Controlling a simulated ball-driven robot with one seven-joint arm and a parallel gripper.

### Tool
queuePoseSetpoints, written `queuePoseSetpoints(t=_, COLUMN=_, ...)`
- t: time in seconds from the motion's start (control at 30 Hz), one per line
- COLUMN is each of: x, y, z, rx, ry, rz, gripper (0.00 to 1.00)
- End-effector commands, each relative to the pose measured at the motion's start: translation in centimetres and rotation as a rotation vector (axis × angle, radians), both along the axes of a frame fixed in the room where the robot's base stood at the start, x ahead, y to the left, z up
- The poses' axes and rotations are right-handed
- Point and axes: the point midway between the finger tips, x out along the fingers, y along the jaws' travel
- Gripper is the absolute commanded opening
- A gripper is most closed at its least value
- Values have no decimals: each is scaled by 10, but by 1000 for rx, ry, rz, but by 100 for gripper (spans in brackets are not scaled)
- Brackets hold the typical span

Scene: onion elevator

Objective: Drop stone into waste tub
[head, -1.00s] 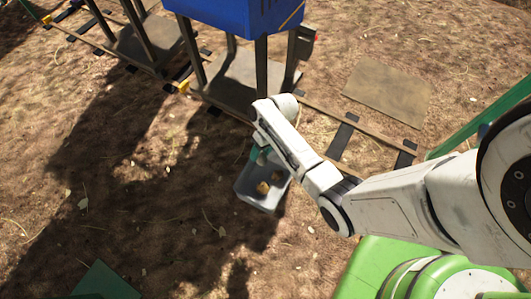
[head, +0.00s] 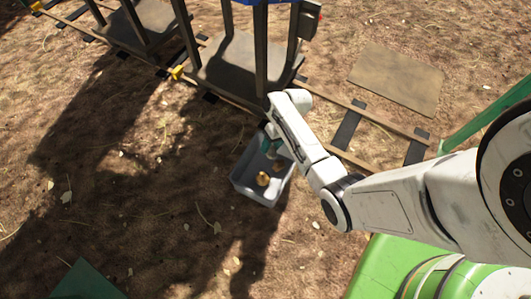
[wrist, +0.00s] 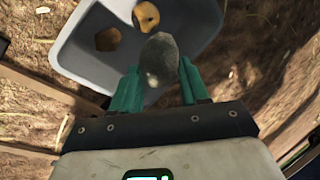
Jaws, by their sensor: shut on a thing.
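My gripper (wrist: 158,82) has teal fingers and is shut on a grey stone (wrist: 159,60), seen in the wrist view. The stone is over the near part of a grey tub (wrist: 75,55), with its underside hidden from me. In the head view the tub (head: 246,182) stands on the ground below my gripper (head: 271,142), and my arm covers part of it. Inside the tub are a yellowish lump (wrist: 146,15) and a brown lump (wrist: 108,39). The stone itself cannot be made out in the head view.
A rail track (head: 345,155) with dark sleepers runs behind the tub. A stand with dark posts and a flat board (head: 235,68) is on it. Another board (head: 397,78) lies at the right. Open, leaf-strewn ground lies left of the tub.

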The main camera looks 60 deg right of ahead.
Motion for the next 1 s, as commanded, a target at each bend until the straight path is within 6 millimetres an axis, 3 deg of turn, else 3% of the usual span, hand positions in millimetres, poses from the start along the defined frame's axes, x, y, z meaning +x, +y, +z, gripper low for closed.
queuePoseSetpoints(t=0.03, x=0, y=0, z=-12, rx=0, ry=-1, rz=0, gripper=1)
queuePoseSetpoints(t=0.2, x=0, y=0, z=-27, rx=0, ry=-1, rz=0, gripper=1)
queuePoseSetpoints(t=0.6, x=0, y=0, z=-30, rx=-1, ry=-1, rz=1, gripper=1)
queuePoseSetpoints(t=0.63, x=0, y=0, z=-30, rx=-1, ry=-1, rz=1, gripper=48)
queuePoseSetpoints(t=0.9, x=0, y=0, z=-30, rx=0, ry=0, rz=1, gripper=74)
queuePoseSetpoints(t=1.0, x=0, y=0, z=-30, rx=0, ry=0, rz=1, gripper=75)
